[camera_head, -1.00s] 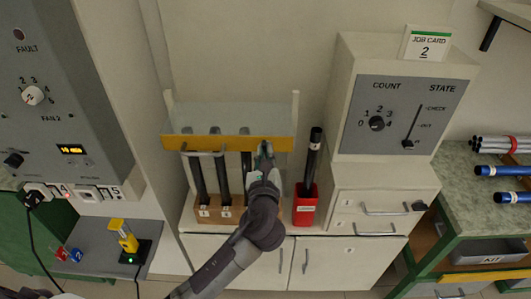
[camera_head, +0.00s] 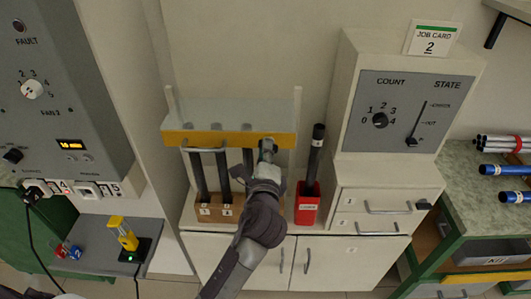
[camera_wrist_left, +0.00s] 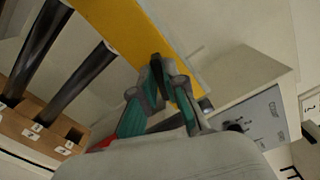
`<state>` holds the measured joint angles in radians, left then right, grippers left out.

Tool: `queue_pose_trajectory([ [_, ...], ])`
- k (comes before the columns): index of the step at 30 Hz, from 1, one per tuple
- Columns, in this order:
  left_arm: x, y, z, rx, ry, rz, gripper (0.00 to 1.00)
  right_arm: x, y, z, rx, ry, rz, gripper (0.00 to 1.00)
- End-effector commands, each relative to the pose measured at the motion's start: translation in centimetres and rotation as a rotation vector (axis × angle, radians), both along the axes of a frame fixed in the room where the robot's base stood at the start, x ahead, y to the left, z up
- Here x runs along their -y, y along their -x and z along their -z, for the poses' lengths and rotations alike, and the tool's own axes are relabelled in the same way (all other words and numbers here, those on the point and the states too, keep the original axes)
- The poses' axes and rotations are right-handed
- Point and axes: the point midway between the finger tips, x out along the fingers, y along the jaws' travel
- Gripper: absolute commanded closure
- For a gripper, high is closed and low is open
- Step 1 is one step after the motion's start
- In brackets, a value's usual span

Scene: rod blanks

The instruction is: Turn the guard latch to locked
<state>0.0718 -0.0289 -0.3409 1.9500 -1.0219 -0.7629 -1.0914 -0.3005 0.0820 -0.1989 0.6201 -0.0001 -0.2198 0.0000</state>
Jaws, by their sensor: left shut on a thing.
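The guard is a clear panel (camera_head: 230,112) with a yellow bar (camera_head: 205,139) along its lower edge and a grey handle below it. My left gripper (camera_head: 267,144) is at the right part of the yellow bar. In the left wrist view its fingers (camera_wrist_left: 168,66) are closed together around a small dark piece, apparently the guard latch (camera_wrist_left: 156,68), beside the yellow bar (camera_wrist_left: 128,25). The fingers hide most of this piece, so its exact turn cannot be told. My right gripper is not in view.
Dark rods stand in a wooden block (camera_head: 220,209) behind the guard. A red holder (camera_head: 307,205) with a black rod stands just right of my left arm. A grey COUNT and STATE panel (camera_head: 400,140) is further right. Blue and grey rods lie on the right bench (camera_head: 470,200).

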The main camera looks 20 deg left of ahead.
Motion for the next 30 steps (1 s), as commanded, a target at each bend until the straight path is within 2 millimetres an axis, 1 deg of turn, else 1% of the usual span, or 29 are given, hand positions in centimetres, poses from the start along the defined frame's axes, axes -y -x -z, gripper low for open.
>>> queue_pose_trajectory([
  [6, 0.0, 0.0, 0.0, 0.054, 0.174, 0.000, 1.00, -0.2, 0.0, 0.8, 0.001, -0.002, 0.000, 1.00],
  [15, 0.0, 0.0, 0.0, 0.100, 0.330, 0.000, 1.00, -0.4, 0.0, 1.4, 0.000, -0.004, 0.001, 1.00],
  [22, 0.1, 0.0, -0.1, 0.117, 0.382, 0.000, 1.00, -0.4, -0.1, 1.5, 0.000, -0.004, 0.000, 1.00],
  [30, 0.1, 0.0, -0.2, 0.119, 0.392, 0.001, 1.00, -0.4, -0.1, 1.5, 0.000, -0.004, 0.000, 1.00],
])
